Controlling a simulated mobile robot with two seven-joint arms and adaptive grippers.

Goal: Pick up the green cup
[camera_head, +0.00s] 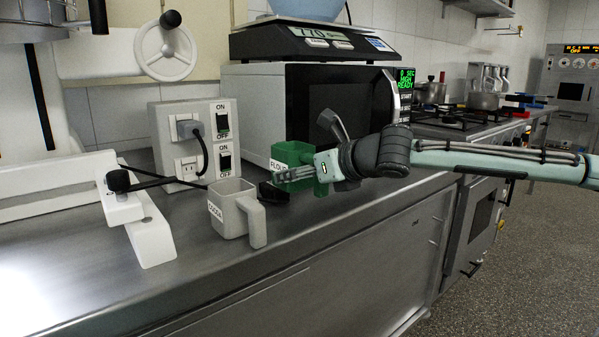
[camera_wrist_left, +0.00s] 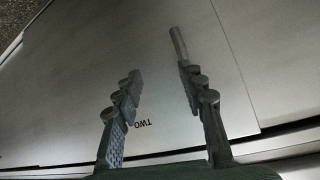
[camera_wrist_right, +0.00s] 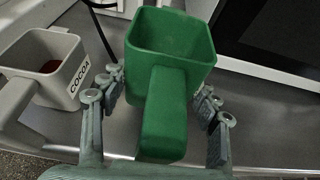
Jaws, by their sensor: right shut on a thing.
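The green cup (camera_head: 296,150), with a white label reading flour, stands upright at the counter, in front of the black microwave. My right gripper (camera_head: 292,178) comes in from the right and is shut on it. In the right wrist view the green cup (camera_wrist_right: 165,60) sits between the fingers (camera_wrist_right: 160,97), its handle toward the camera. I cannot tell whether its base touches the counter. My left gripper (camera_wrist_left: 158,75) is open and empty in the left wrist view, facing a grey cabinet front; it is not in the head view.
A grey cup labelled cocoa (camera_head: 231,203) stands left of the green cup; it also shows in the right wrist view (camera_wrist_right: 40,62). A socket box (camera_head: 170,118) and microwave (camera_head: 330,105) with a scale (camera_head: 270,45) stand behind. The counter (camera_head: 330,225) is clear in front.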

